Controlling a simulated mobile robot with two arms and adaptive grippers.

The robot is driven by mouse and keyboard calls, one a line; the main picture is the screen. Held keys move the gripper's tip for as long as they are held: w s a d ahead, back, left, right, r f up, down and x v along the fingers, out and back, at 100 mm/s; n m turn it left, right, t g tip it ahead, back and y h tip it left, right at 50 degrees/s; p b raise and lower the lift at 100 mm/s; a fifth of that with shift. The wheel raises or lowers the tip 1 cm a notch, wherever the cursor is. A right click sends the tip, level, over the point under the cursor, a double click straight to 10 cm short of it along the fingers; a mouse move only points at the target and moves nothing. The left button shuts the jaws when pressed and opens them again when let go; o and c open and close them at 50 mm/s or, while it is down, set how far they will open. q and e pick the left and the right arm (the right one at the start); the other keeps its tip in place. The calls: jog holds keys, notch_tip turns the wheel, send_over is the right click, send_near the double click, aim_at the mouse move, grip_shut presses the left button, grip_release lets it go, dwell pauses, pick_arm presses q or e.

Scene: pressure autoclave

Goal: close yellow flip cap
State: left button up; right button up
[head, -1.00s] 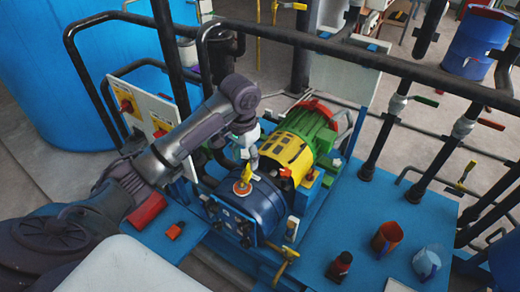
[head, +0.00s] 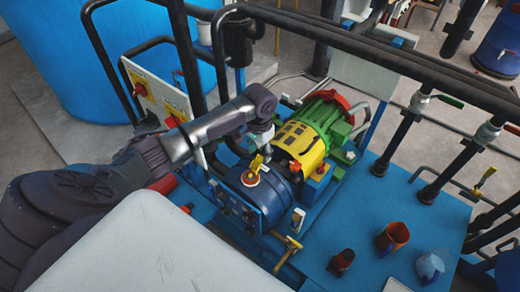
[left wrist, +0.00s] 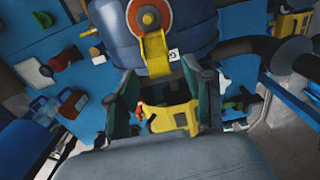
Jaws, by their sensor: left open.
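The yellow flip cap (head: 257,163) stands raised on an orange round base (head: 250,178) on top of the dark blue tank (head: 263,198). In the left wrist view the yellow flap (left wrist: 156,52) extends from the orange ring (left wrist: 150,15) toward my fingers. My left gripper (head: 265,148) is open, close above and behind the flap. In the left wrist view its two dark fingers (left wrist: 163,80) stand apart, with the flap's end near their tips. I cannot tell whether they touch. My right gripper is not in view.
A green motor (head: 325,112) with a yellow cover (head: 299,145) sits just right of my gripper. Black pipe rails (head: 345,52) cross above.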

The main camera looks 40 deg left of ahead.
pick_arm(q)
jog(key=shift+s+f, duration=0.1)
jog(key=shift+f, duration=0.7)
jog(key=c, duration=0.6)
grip_shut()
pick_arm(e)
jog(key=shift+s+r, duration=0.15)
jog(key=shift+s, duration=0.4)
pick_arm(q)
jog(key=shift+s, duration=0.1)
